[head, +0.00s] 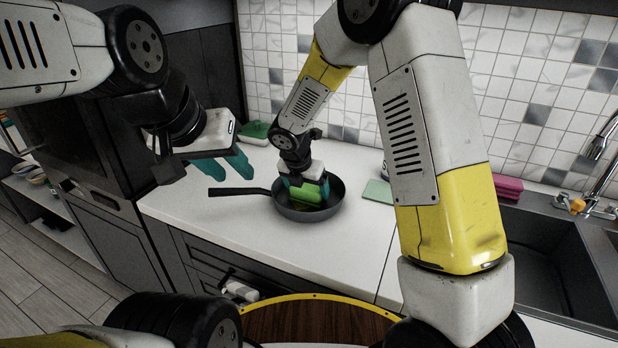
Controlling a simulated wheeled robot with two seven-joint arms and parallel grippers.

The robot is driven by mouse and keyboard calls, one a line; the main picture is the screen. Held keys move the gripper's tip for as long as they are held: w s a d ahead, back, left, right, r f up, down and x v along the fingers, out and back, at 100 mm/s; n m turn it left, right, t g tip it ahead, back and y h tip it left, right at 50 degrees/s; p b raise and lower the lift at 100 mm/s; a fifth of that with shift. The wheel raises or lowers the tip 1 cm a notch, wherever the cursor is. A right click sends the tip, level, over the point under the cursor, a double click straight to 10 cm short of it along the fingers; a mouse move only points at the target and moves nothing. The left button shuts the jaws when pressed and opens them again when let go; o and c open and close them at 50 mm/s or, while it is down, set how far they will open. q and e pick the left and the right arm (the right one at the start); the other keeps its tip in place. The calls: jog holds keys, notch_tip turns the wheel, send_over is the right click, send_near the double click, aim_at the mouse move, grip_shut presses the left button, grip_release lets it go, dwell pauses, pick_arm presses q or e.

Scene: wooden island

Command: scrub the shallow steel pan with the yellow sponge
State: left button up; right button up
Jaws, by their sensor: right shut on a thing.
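The shallow pan (334,207), dark grey with a dark handle (238,191) pointing left, sits on the white counter. My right gripper (307,190) reaches down into the pan and is shut on a green and yellow sponge (298,205). The sponge is inside the pan, low over its bottom; whether it touches is hard to tell. The gripper's teal fingers hide part of the sponge. My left gripper (240,168) hangs above the counter, left of the pan and over its handle side, apart from it. Its fingers are seen from the side, so their gap is unclear.
A green object (255,130) stands by the tiled wall. A pale green flat piece (378,191) lies right of the pan. A pink stack (507,187) is near the sink (545,245) and tap (597,150). My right arm hides part of the counter.

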jog(key=shift+s+a, duration=0.2)
jog(key=shift+a, duration=0.9)
jog(key=shift+d, duration=0.1)
jog(key=shift+w+d, duration=0.2)
jog(key=shift+d, duration=0.75)
jog(key=shift+d, duration=0.1)
jog(key=shift+w+d, duration=0.2)
jog(key=shift+d, duration=0.9)
jog(key=shift+a, duration=0.1)
